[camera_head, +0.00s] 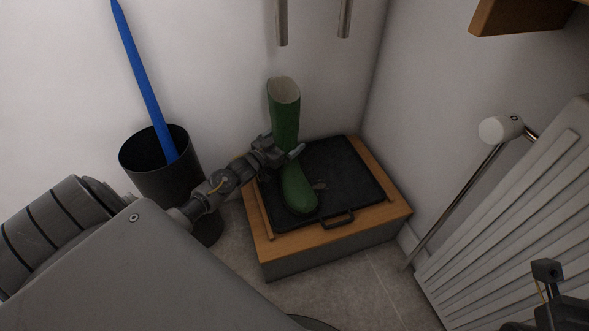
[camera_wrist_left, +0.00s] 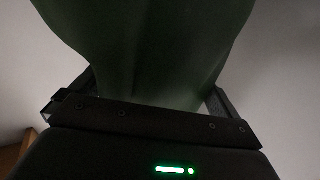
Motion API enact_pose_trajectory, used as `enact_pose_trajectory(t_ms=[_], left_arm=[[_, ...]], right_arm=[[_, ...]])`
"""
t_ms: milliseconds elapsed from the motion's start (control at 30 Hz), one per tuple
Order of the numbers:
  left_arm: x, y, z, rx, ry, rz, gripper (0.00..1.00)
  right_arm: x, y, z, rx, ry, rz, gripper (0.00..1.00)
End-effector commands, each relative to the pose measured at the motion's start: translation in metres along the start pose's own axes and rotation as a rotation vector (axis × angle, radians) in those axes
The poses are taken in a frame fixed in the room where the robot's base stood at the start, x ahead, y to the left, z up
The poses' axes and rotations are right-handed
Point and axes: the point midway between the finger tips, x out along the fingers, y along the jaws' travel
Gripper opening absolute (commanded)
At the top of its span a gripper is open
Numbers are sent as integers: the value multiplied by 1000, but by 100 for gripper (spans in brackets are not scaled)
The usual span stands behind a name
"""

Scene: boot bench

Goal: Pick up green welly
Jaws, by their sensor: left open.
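The green welly (camera_head: 285,108) stands upright on a black tray (camera_head: 345,170), with its toe pointing towards me. My left gripper (camera_head: 290,150) is at the lower part of its shaft, reaching in from the left. In the left wrist view the welly (camera_wrist_left: 150,50) fills the space between the two fingers, and the jaws are open around it. Whether either finger touches it, I cannot tell. The gripper hides part of the shaft in the head view. My right gripper (camera_head: 548,290) is partly in view at the lower right, away from the welly; its jaw opening is unclear.
The tray, with a handle (camera_head: 338,219) in front, sits on a low wooden bench (camera_head: 330,236) in the corner. A black bin (camera_head: 150,172) holding a blue pole (camera_head: 143,80) stands left. A radiator (camera_head: 500,220) and a metal pipe (camera_head: 455,205) are right.

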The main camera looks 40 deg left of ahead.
Motion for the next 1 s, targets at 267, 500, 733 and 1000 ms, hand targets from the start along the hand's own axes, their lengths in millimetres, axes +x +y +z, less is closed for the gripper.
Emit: enact_pose_trajectory(t_ms=[267, 500, 733, 1000], left_arm=[[2, 0, -1, 0, 0, 0, 99], [2, 0, -1, 1, 0, 0, 67], [3, 0, 0, 0, 0, 1, 37], [3, 0, -3, 0, 6, 0, 18]], right_arm=[[1, 0, 0, 1, 3, -1, 26], [1, 0, 0, 1, 3, -1, 26], [1, 0, 0, 1, 3, -1, 26], [0, 0, 0, 1, 1, 0, 26]])
